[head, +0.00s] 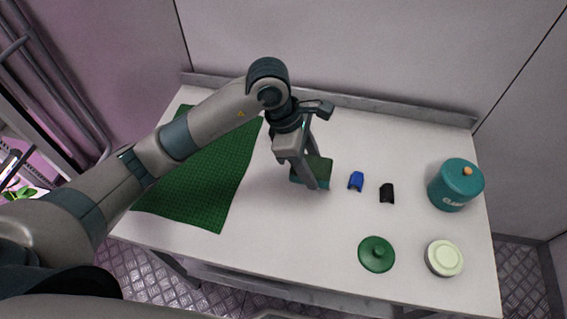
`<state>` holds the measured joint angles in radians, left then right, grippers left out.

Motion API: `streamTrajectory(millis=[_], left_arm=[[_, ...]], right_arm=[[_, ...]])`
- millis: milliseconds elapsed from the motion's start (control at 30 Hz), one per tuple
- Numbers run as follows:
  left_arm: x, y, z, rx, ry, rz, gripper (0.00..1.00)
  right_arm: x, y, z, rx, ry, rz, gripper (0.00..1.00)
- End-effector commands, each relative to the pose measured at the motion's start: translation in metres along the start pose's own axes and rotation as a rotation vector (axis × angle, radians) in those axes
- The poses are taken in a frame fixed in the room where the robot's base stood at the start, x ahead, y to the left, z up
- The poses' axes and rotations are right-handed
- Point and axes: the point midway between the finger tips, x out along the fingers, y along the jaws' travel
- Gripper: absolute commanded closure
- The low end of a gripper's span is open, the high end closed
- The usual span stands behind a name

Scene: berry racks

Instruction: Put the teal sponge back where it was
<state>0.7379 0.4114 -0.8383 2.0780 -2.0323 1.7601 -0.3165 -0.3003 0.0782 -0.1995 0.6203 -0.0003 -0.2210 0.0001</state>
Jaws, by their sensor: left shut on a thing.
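The teal sponge (323,168) is a small block with a dark green top and a teal side. It is at the middle of the white table (300,235), just right of the green mat (205,180). My left gripper (312,172) points down and is shut on the sponge, with its fingers partly covering it. I cannot tell whether the sponge touches the table or is slightly above it. My right gripper is not in view.
A blue clip (356,181) and a black clip (387,193) lie right of the sponge. A teal canister (455,185), a green lid (376,254) and a pale-topped jar (444,258) stand farther right. The table's front middle is clear. Walls close off the back.

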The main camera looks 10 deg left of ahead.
Motion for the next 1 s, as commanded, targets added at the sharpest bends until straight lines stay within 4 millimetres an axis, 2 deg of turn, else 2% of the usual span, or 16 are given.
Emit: streamTrajectory(millis=[300,500,667,1000], left_arm=[[0.011,0.035,-0.057,-0.008,0.003,-0.002,0.72],[0.020,0.054,-0.084,-0.004,0.000,-0.002,0.72],[0.024,0.060,-0.094,0.001,0.000,0.000,0.72],[0.025,0.060,-0.095,0.001,0.000,0.000,0.72]], right_arm=[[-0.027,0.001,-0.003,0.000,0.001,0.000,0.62],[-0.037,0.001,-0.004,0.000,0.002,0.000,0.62],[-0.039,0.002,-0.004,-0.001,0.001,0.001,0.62],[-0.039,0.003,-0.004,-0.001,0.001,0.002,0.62]])
